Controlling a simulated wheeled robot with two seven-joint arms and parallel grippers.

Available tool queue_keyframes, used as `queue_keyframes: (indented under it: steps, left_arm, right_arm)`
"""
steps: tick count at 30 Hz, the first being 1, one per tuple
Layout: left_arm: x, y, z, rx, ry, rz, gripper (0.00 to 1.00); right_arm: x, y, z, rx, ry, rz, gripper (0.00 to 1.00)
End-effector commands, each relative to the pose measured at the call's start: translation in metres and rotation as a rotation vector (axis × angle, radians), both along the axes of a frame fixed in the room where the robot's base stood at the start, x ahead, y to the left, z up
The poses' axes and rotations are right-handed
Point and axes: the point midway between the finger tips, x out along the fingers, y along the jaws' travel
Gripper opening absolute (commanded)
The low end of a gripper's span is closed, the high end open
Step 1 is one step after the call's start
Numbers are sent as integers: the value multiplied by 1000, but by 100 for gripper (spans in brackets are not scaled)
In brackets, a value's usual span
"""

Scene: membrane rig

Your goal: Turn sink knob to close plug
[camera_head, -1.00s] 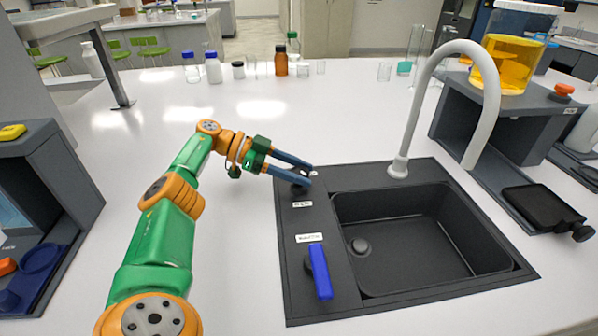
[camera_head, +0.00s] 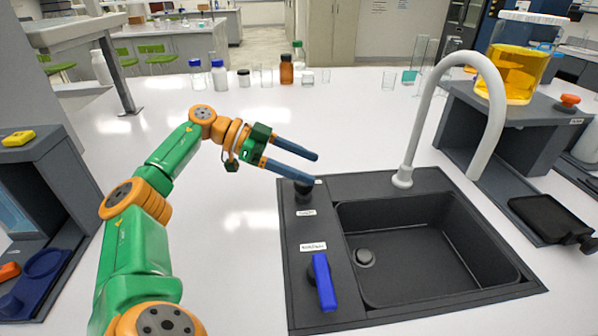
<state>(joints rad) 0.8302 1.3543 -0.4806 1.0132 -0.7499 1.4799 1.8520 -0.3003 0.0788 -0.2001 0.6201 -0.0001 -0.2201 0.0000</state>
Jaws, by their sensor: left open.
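The dark sink knob (camera_head: 303,190) sits at the far left corner of the black sink (camera_head: 297,262), behind a small white label. My left gripper (camera_head: 316,169) is open, its two blue fingers spread and empty. In the picture the lower fingertip lies just above the knob; I cannot tell whether it touches. My right gripper is not in view.
A blue lever (camera_head: 323,282) stands on the sink's front left rim beside another label. The white faucet (camera_head: 403,176) arches over the basin's back right. Bottles (camera_head: 286,69) stand along the back. A dark stand (camera_head: 505,140) with a yellow-filled jar is at right.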

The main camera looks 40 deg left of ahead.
Motion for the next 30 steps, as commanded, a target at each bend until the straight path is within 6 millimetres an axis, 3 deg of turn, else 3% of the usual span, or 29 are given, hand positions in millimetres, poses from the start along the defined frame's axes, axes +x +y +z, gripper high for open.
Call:
queue_keyframes:
  steps: [4,9,13,19,30]
  left_arm:
    - [-21,-17,23,10,3,-2,83]
    - [-49,-41,33,8,1,-1,83]
    - [-70,-59,49,4,1,-1,83]
    - [-86,-73,65,1,2,-2,83]
    - [-87,-74,65,31,-9,-24,85]
  right_arm:
    - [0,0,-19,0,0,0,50]
    - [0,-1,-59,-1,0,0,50]
    - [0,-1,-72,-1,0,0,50]
    - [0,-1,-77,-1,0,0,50]
    - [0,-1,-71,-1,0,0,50]
